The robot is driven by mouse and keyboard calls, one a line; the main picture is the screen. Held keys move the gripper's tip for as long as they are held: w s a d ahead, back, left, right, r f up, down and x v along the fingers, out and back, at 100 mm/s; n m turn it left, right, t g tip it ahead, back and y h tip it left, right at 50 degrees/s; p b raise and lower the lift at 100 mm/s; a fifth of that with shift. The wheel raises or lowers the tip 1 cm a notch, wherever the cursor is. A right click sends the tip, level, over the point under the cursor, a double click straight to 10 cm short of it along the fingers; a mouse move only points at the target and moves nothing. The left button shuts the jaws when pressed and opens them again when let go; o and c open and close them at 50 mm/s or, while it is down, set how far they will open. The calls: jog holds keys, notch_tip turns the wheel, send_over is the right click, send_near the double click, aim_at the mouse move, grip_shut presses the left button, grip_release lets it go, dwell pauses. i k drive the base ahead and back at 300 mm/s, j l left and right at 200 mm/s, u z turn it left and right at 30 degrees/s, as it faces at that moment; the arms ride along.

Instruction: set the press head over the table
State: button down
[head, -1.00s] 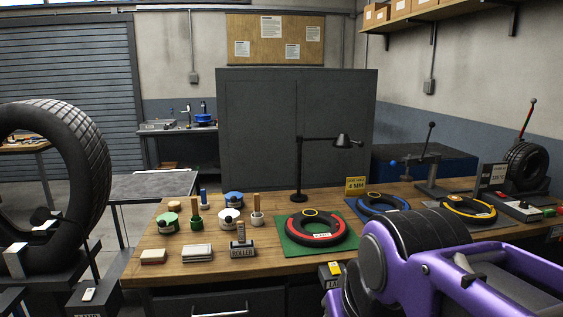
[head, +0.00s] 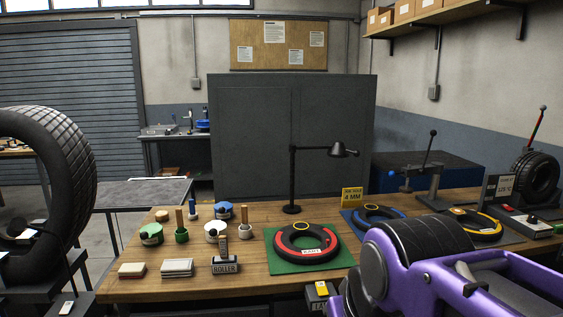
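A small bench press (head: 434,182) with a dark grey post stands at the back of the wooden workbench (head: 190,287), right of centre. A lever with a black ball rises from its top. A head arm reaches left from the post and ends near a blue knob (head: 393,174). I cannot tell exactly what lies under that head. My purple arm fills the lower right and hides part of the bench there. My gripper is outside the picture.
Tyre rings with red (head: 303,245), blue (head: 374,215) and yellow (head: 478,224) bands lie on mats. A black lamp (head: 292,180) stands behind the red one. Pots, brushes and a roller (head: 225,263) sit at the left. A large tyre (head: 70,190) stands far left.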

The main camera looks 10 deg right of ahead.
aim_at(435, 168)
jog(key=i+l, duration=0.15)
jog(key=l, duration=0.25)
jog(key=i+l+u, duration=0.1)
jog(key=l, duration=0.35)
jog(key=i+l, duration=0.25)
jog(key=l, duration=0.15)
jog(key=i+l+u, duration=0.1)
jog(key=l, duration=0.35)
jog(key=i+l, duration=0.15)
jog(key=l, duration=0.3)
jog(key=i+l+u, duration=0.1)
jog(key=l, duration=0.35)
jog(key=i+l, duration=0.2)
jog(key=l, duration=0.25)
jog(key=k+l, duration=0.1)
jog(key=k, duration=0.55)
jog(key=i+j, duration=0.1)
jog(key=i, duration=0.55)
